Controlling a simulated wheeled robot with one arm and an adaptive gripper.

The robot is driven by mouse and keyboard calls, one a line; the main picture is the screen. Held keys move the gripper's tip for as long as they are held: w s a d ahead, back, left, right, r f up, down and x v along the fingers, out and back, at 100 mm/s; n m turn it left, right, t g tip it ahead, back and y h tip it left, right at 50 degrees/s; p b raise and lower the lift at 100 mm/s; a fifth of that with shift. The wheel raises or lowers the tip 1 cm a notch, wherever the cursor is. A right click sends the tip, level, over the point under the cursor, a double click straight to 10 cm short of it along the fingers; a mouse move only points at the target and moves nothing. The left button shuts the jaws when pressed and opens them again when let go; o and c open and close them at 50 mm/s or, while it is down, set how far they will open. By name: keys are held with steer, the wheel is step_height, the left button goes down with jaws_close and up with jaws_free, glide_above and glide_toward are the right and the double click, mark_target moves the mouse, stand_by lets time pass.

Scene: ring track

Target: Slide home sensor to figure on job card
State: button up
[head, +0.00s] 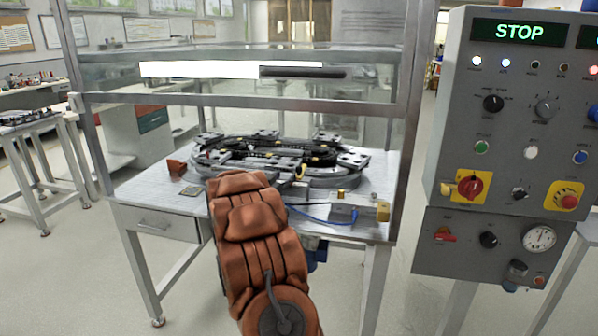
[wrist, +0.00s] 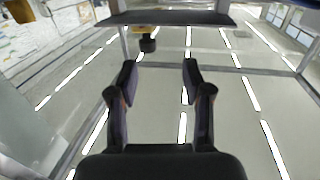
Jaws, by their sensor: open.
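The ring track (head: 275,160), an oval ring carrying several dark carriages, lies on the metal table. A small yellow part (head: 299,172) shows at its near edge; I cannot tell whether it is the home sensor. A small flat plate (head: 190,191) lies at the table's left; no figure is readable, and I cannot tell whether it is the job card. My gripper (wrist: 158,75) is open with nothing between its fingers. A yellow-and-black part (wrist: 147,40) hangs from a dark bar beyond the fingertips, apart from them. In the head view my arm hides the gripper.
A metal frame with clear panels (head: 240,75) stands over the table (head: 160,188). A blue cable (head: 318,216) and a grey box (head: 343,213) sit at the front right. The control cabinet (head: 520,100), reading STOP, stands at right. A brown block (head: 176,168) is left of the ring.

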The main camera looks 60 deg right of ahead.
mark_target(297, 171)
steer(key=shift+s+d+f+m+g, duration=0.1)
steer(key=shift+s+d+m+g, duration=0.1)
steer(key=shift+s+d, duration=0.25)
steer(key=shift+s+d+m+g, duration=0.1)
steer(key=shift+s+d+g, duration=0.1)
steer(key=shift+d, duration=0.3)
steer(key=d, duration=0.3)
steer(key=w+d, duration=0.1)
steer(key=d, duration=0.1)
steer(key=shift+d, duration=0.9)
steer(key=shift+c, duration=0.3)
jaws_close()
steer(key=shift+p, duration=0.3)
